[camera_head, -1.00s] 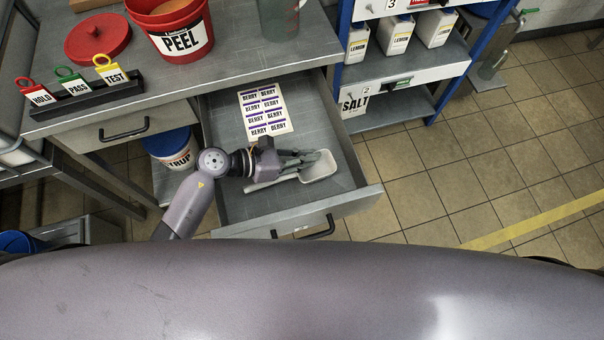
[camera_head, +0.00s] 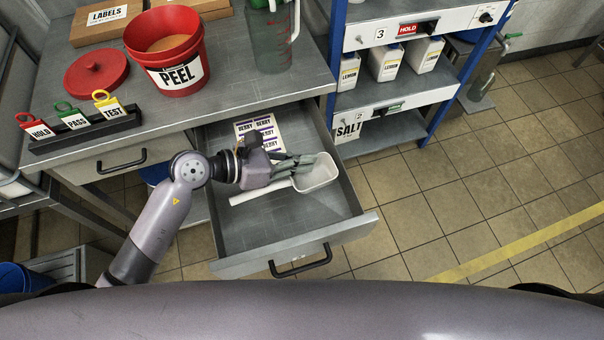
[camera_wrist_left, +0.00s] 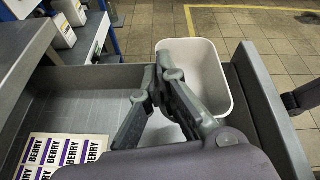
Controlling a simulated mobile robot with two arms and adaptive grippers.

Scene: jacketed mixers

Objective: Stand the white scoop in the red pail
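The white scoop (camera_head: 317,175) has a box-shaped bowl and a long handle, and appears raised over the open drawer (camera_head: 290,228). My left gripper (camera_head: 296,163) appears closed on the scoop where handle meets bowl; the fingers partly hide that join. In the left wrist view the fingers (camera_wrist_left: 165,75) come together at the near side of the scoop's bowl (camera_wrist_left: 205,75). The red pail (camera_head: 166,58), labelled PEEL, stands on the bench, up and left of the gripper, with brownish-orange contents. My right gripper is in neither view.
A red lid (camera_head: 97,72), a tag rack (camera_head: 85,130) and a clear jug (camera_head: 272,42) flank the pail on the bench. A BERRY label sheet (camera_head: 259,132) lies in the drawer. A blue-framed shelf (camera_head: 398,95) stands right; clear tiled floor lies beyond the drawer.

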